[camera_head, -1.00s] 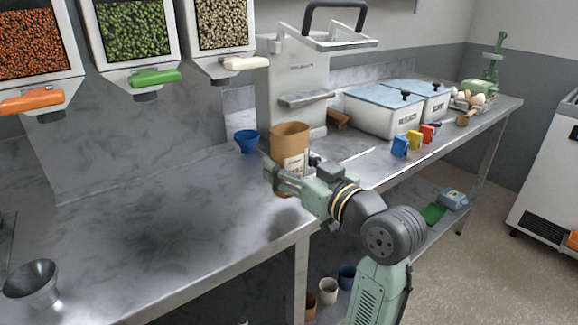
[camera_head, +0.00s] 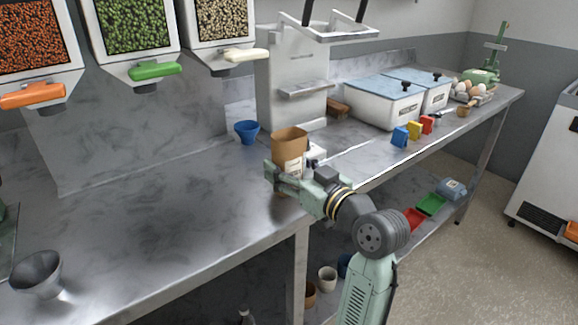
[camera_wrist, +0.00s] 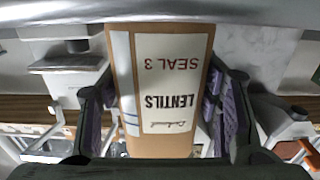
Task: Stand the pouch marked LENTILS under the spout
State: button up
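The brown LENTILS pouch (camera_head: 289,146) is upright over the counter's front part, with a pale label. In the wrist view the pouch (camera_wrist: 160,85) fills the middle, and its label reads LENTILS and SEAL 3, upside down. My gripper (camera_head: 283,178) is shut on the pouch, a finger on either side; its fingers (camera_wrist: 162,120) also show in the wrist view. Whether the pouch base touches the counter is hidden. Three dispensers hang at upper left: one with orange grains (camera_head: 35,45), one with green (camera_head: 128,30), one with pale mottled grains (camera_head: 222,18). Their spouts hang above bare counter.
A blue funnel (camera_head: 246,131) stands behind the pouch, and a grey funnel (camera_head: 38,272) at the counter's front left. A white press-like machine (camera_head: 292,88) stands behind. Blue-lidded bins (camera_head: 385,103) and small coloured blocks (camera_head: 413,130) are to the right. The left counter (camera_head: 150,215) is clear.

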jog(key=o, duration=0.4)
jog(key=shift+o, duration=0.2)
